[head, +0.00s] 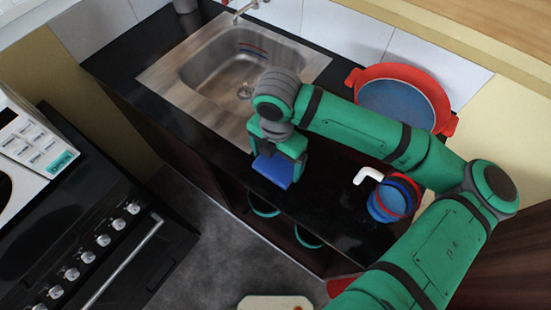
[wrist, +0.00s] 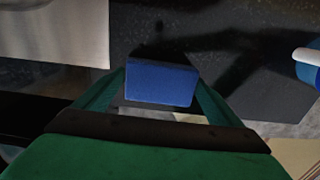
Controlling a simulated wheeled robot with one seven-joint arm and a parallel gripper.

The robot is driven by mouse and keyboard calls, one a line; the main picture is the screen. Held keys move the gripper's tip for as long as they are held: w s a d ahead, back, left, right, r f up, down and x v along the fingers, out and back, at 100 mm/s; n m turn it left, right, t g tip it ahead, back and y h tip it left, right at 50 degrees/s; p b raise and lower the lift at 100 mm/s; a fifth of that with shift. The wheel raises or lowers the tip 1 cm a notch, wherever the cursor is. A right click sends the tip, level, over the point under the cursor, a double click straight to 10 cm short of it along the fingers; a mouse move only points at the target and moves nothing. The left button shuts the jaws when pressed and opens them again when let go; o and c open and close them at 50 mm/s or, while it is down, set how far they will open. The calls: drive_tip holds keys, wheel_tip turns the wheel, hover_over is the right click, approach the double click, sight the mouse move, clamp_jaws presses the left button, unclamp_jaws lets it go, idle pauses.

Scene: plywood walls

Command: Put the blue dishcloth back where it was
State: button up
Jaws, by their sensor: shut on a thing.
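The blue dishcloth (head: 272,171) is a small folded blue block in the head view. My gripper (head: 276,160) is shut on it, above the black counter just in front of the sink. In the wrist view the dishcloth (wrist: 161,83) sits between the two green fingers of my gripper (wrist: 158,90), with the dark counter behind it. I cannot tell whether the dishcloth touches the counter. My arm hides part of the counter in the head view.
A steel sink (head: 168,88) with a tap (head: 243,10) is at the back left. A red-rimmed blue pan (head: 402,99) leans at the wall. Blue and red cups with a white handle (head: 368,175) stand at right. A stove (head: 90,230) is at left. Counter (head: 335,190) is bare at the front.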

sight(275, 165)
drive_tip(key=shift+s+a+f, duration=0.2)
drive_tip(key=shift+a+f, duration=0.1)
drive_tip(key=shift+f, duration=0.2)
drive_tip(key=shift+d, duration=0.15)
drive_tip(key=shift+f, duration=0.15)
drive_tip(key=o, duration=0.9)
drive_tip(key=shift+s, duration=0.1)
wheel_tip(275, 165, up, 12)
